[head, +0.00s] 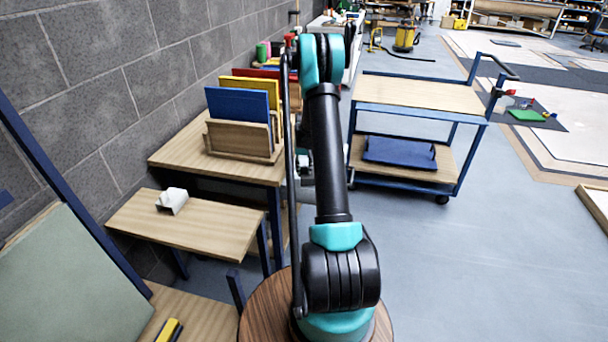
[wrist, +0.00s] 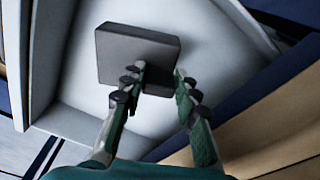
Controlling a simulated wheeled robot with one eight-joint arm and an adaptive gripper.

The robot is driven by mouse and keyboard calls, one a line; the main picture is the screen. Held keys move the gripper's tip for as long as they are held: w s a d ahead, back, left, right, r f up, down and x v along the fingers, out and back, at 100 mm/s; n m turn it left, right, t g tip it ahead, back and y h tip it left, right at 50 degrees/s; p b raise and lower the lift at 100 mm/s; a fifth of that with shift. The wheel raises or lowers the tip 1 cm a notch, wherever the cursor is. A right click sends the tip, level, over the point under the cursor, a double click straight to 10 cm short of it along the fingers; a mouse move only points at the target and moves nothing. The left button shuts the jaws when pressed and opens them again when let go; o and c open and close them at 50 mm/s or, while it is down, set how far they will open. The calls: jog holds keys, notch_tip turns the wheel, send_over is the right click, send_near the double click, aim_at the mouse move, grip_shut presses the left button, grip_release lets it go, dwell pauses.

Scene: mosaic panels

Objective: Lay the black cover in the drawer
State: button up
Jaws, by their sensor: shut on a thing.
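The black cover (wrist: 125,52) is a flat, dark grey-black rectangular piece in the wrist view. My gripper (wrist: 160,76) is shut on its near edge, with one finger in front of the piece and the other at its right end. The cover is over the pale interior of the white drawer (wrist: 47,50), inside its walls. I cannot tell whether it touches the drawer floor. In the head view my arm hides the gripper, the cover and most of the drawer.
A wooden table (head: 170,150) holds a rack of coloured panels (head: 238,105). A lower bench (head: 215,228) carries a small white object (head: 172,198). A blue trolley (head: 425,95) stands to the right. Open floor (head: 480,250) lies at the right.

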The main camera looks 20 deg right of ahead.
jog(key=shift+f, duration=1.35)
jog(key=o, duration=1.2)
jog(key=shift+f, duration=0.1)
jog(key=shift+c, duration=0.2)
notch_tip(320, 180, up, 12)
jog(key=s, duration=0.2)
jog(key=s+a+r, duration=0.7)
jog(key=s, duration=0.1)
jog(key=s+a+t, duration=0.1)
jog(key=s+a, duration=0.2)
jog(key=s, duration=0.6)
jog(key=s+a+n+t, duration=0.1)
jog(key=s+a, duration=0.3)
jog(key=s, duration=0.6)
jog(key=s+a+n, duration=0.1)
jog(key=s+a, duration=0.3)
jog(key=s, duration=0.6)
jog(key=shift+r+t, duration=0.15)
jog(key=shift+t, duration=0.25)
